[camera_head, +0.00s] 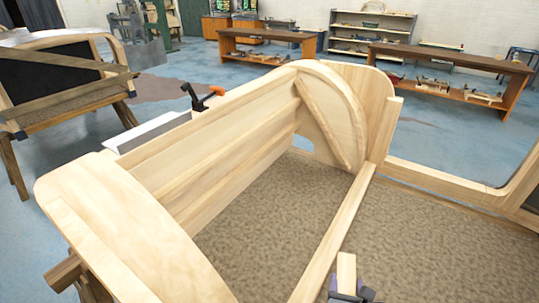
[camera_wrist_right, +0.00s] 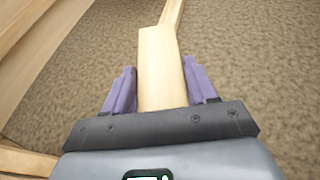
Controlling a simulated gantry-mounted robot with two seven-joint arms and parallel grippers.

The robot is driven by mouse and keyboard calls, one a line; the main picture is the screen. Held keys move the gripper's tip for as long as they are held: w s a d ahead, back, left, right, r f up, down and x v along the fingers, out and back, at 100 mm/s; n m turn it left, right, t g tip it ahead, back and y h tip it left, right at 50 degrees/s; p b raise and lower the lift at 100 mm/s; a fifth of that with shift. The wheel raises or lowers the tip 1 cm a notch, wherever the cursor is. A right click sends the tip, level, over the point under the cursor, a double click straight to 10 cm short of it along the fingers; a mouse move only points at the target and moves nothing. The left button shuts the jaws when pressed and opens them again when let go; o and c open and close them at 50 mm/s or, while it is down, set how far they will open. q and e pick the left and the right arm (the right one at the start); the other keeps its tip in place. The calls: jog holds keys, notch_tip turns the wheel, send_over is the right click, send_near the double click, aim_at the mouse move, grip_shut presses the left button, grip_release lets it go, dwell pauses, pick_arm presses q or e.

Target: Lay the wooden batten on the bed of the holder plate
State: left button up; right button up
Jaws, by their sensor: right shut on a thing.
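The wooden batten (camera_head: 347,270) is a short pale piece low in the head view, right of a long rail. My right gripper (camera_head: 350,294) is shut on its near end. In the right wrist view the batten (camera_wrist_right: 162,65) stands out between the purple fingers of the right gripper (camera_wrist_right: 161,88). Its gripped end is partly hidden by the gripper body. A pale grey angled plate (camera_head: 150,132), which looks like the holder plate, lies along the upper edge of the wooden side panel, well apart from the batten. Its bed cannot be made out clearly. My left gripper is not in view.
The wooden bodyframe's side panel (camera_head: 200,170) and curved end (camera_head: 330,110) stand around a brown carpeted floor (camera_head: 285,195). A long rail (camera_head: 335,235) crosses beside the batten.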

aim_at(344, 281)
jog(key=r, duration=0.1)
jog(key=w+r, duration=0.1)
jog(key=r, duration=0.2)
jog(key=shift+w+r, duration=0.35)
jog(key=shift+r, duration=0.05)
jog(key=shift+a+r+p, duration=0.2)
jog(key=shift+r+p, duration=0.2)
jog(key=shift+r, duration=0.1)
jog(key=shift+a+r+p, duration=0.15)
jog(key=shift+r+p, duration=0.2)
jog(key=shift+r, duration=0.1)
jog(key=s+a+r+n+y+p, duration=0.3)
jog(key=s+a+r+p, duration=0.55)
jog(key=p, duration=1.05)
jog(key=w+d+r+p, duration=0.1)
jog(key=d+r+p, duration=0.3)
jog(key=r+p, duration=0.3)
jog(key=w+d+r+y+p, duration=0.1)
jog(key=d+r+p, duration=0.4)
jog(key=p, duration=0.5)
notch_tip(344, 281, up, 2)
jog(key=shift+w+d+r+n+t+p, duration=0.2)
jog(key=shift+n+t+p, duration=0.1)
jog(key=shift+t+p, duration=0.1)
jog(key=shift+f, duration=0.1)
